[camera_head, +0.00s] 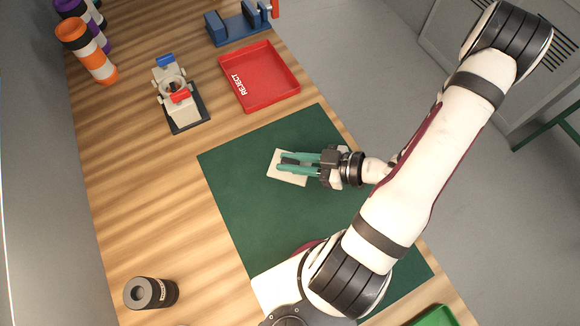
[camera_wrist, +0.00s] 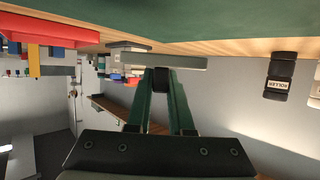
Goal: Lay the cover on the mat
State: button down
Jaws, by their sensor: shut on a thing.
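The cover (camera_head: 285,179) is a flat, pale, roughly square plate over the green mat (camera_head: 245,205), near its middle. My gripper (camera_head: 283,163) reaches in from the right with green fingers. It is shut on the cover, seemingly by a small dark part between the fingertips. In the wrist view, the cover (camera_wrist: 178,63) shows as a thin grey slab lying across the fingertips (camera_wrist: 160,80), nearly level. The mat (camera_wrist: 200,18) fills the top of that view. I cannot tell whether the cover touches the mat.
A red REJECT tray (camera_head: 283,100) stands beyond the mat. A pale fixture with red and blue parts (camera_head: 178,105) is left of it, and a blue stand (camera_head: 237,29) is behind. A black roller (camera_head: 152,293) is at front left.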

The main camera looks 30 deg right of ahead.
jog(key=f, duration=0.4)
jog(key=shift+w+a+f, duration=0.1)
jog(key=shift+w+a, duration=0.25)
jog(key=shift+f, duration=0.2)
jog(key=shift+f, duration=0.2)
jog(key=shift+f, duration=0.45)
jog(key=c, duration=0.8)
grip_release()
jog(key=shift+d+f, duration=0.1)
